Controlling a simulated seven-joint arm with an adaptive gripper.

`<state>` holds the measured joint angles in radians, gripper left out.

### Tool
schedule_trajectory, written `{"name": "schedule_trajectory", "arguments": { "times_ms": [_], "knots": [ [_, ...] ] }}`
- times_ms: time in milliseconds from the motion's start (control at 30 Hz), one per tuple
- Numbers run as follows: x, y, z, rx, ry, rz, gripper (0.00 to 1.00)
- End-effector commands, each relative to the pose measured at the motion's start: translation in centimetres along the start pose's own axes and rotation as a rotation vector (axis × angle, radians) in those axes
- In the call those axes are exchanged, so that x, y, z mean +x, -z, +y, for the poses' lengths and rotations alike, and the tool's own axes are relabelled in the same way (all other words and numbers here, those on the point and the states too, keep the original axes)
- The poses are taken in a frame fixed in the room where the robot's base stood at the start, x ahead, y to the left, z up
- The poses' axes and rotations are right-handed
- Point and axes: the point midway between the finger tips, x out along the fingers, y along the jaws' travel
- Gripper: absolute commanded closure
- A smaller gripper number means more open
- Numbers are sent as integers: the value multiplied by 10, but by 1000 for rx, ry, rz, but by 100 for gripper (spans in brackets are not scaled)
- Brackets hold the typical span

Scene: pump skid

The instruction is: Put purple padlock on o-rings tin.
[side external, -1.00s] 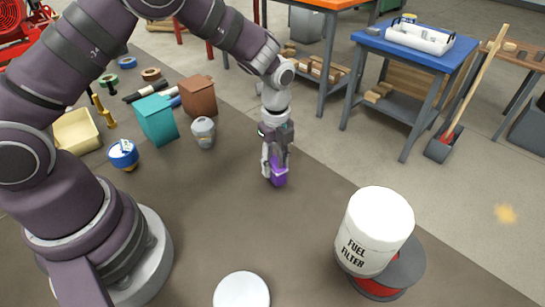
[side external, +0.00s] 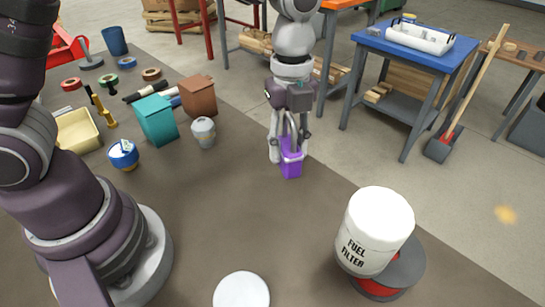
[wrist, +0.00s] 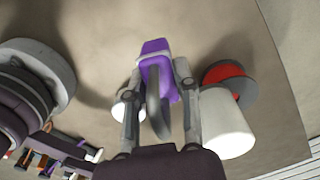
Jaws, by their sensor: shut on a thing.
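The purple padlock (side external: 291,168) hangs body-down with its grey shackle up between the fingers of my gripper (side external: 289,155). In the wrist view the padlock (wrist: 156,60) and its shackle show between the two fingers of my gripper (wrist: 160,75), which is shut on it. It appears held above the dark surface, clear of other things. A white round tin (side external: 241,290) with a plain top stands at the bottom edge of the side view, nearer the camera than my gripper. No label shows on it, so I cannot tell if it is the o-rings tin.
A white fuel filter (side external: 375,232) stands at right beside a red and grey spool (side external: 395,275). A grey jar (side external: 203,132), teal box (side external: 157,120), brown box (side external: 199,97) and blue round item (side external: 123,154) stand at left. The middle surface is clear.

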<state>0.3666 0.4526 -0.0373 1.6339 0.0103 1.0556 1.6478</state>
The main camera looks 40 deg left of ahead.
Motion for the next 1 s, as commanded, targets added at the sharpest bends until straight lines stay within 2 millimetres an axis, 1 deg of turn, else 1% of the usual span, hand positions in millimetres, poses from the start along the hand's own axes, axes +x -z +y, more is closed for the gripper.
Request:
{"name": "schedule_trajectory", "arguments": {
  "times_ms": [33,67,100,167,200,300,333,433,467,533,600,667,800,900,1000],
  "knots": [
    [-4,24,7,87,1,3,100],
    [-6,38,13,141,0,5,100],
    [-9,57,22,215,-1,5,100],
    [-12,82,38,329,-3,4,100],
    [-14,97,50,404,-4,3,100],
    [-17,122,78,560,-6,-7,100],
    [-17,127,85,595,-6,-10,100],
    [-16,136,100,671,-9,-18,100],
    [-13,137,103,683,-10,-19,100],
    [2,138,106,697,-15,-21,100],
    [16,137,106,697,-17,-21,100],
    [25,137,106,695,-15,-20,100],
    [54,136,106,695,-16,-21,100],
    [63,136,105,694,-11,-21,100],
    [63,137,104,693,-7,-20,100]
  ]
}}
